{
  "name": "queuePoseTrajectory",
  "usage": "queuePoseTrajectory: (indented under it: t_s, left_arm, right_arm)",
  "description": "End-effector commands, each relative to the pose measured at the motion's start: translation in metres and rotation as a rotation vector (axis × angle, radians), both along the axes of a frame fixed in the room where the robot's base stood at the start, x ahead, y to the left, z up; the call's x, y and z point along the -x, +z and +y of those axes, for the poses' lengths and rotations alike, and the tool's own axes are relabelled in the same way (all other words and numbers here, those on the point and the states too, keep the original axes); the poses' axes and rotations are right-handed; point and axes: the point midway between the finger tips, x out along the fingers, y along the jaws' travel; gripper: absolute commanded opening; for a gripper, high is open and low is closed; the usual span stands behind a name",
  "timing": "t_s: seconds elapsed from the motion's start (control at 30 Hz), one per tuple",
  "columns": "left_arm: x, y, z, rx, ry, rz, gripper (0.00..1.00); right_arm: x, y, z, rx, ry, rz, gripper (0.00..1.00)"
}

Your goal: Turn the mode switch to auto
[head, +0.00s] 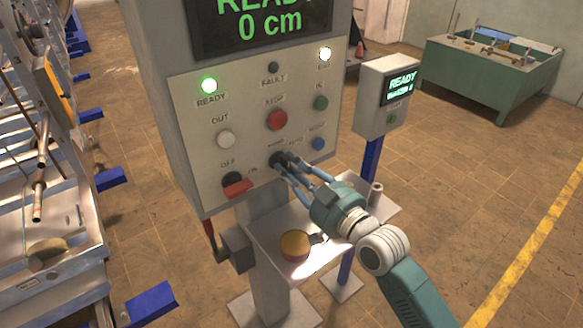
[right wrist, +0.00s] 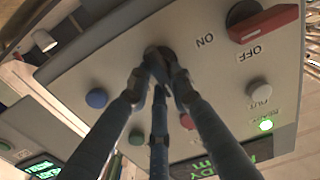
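The mode switch (head: 277,160) is a small black knob low on the front of the grey control panel (head: 185,125), between the red-handled OFF/ON switch and the blue button. My right gripper (head: 283,164) is at the knob, its three blue fingers drawn together around it. In the right wrist view the fingertips (right wrist: 160,68) meet on the dark mode switch (right wrist: 155,50), which they largely cover. The knob's pointing direction is hidden, and its labels are partly covered in the head view. My left gripper is not in view.
The red-handled switch (head: 238,188), red STOP button (head: 277,120), white OUT button (head: 225,139) and blue button (head: 318,144) surround the knob. The READY lamp (head: 209,86) glows green.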

Motion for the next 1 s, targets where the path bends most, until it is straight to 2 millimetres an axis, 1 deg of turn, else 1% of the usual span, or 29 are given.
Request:
queuePoseTrajectory:
  t_s: [0.27, 0.47, 0.67, 1.0]
  left_arm:
    - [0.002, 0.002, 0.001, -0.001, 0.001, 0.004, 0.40]
    - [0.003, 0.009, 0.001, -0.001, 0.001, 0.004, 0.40]
    - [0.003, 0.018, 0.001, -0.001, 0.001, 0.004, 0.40]
    - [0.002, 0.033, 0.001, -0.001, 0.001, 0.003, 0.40]
  right_arm:
    - [0.000, 0.000, 0.000, -0.021, 0.000, 0.017, 0.00]
    - [-0.001, 0.001, -0.001, -0.097, 0.000, 0.071, 0.00]
    - [-0.001, 0.000, -0.001, -0.226, 0.000, 0.167, 0.00]
    - [-0.002, -0.003, -0.002, -0.489, -0.001, 0.356, 0.00]
